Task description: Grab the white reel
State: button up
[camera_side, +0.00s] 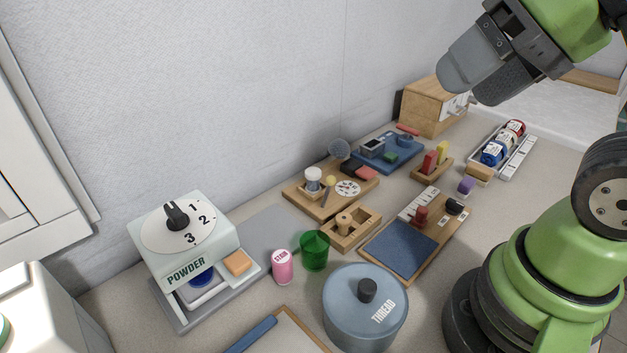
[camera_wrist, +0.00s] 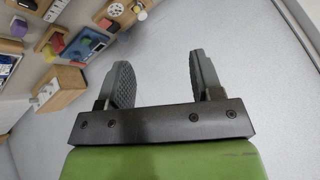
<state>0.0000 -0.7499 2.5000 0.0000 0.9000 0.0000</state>
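Several reels lie in a row in a light tray (camera_side: 523,153) at the right rear of the counter in the side view. A red reel (camera_side: 516,127) is at the far end and a blue reel (camera_side: 492,153) at the near end. Between them is a pale reel (camera_side: 503,140) that looks white, though it is small and its colour is hard to confirm. My gripper (camera_side: 473,80) is high in the air, above and left of the tray in the picture. In the wrist view my gripper (camera_wrist: 162,70) has its fingers apart with nothing between them. The reels cannot be made out there.
A wooden drawer box (camera_side: 428,107) stands left of the tray. A block holder (camera_side: 432,167), a blue-padded board (camera_side: 400,248) and a thread pot (camera_side: 362,315) stand nearer. The powder dispenser (camera_side: 185,235) is at the left. The air around my gripper looks clear.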

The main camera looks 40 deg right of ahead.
jog(key=g+h, duration=0.2)
jog(key=g, duration=0.5)
send_over(313, 171)
jog(key=shift+n, duration=0.4)
jog(key=f, duration=2.1)
jog(key=shift+d, duration=0.2)
jog(key=shift+a+f, duration=0.2)
jog(key=shift+f, duration=2.95)
jog(key=c, duration=1)
jog(key=shift+c, duration=0.2)
jog(key=shift+r, duration=0.15)
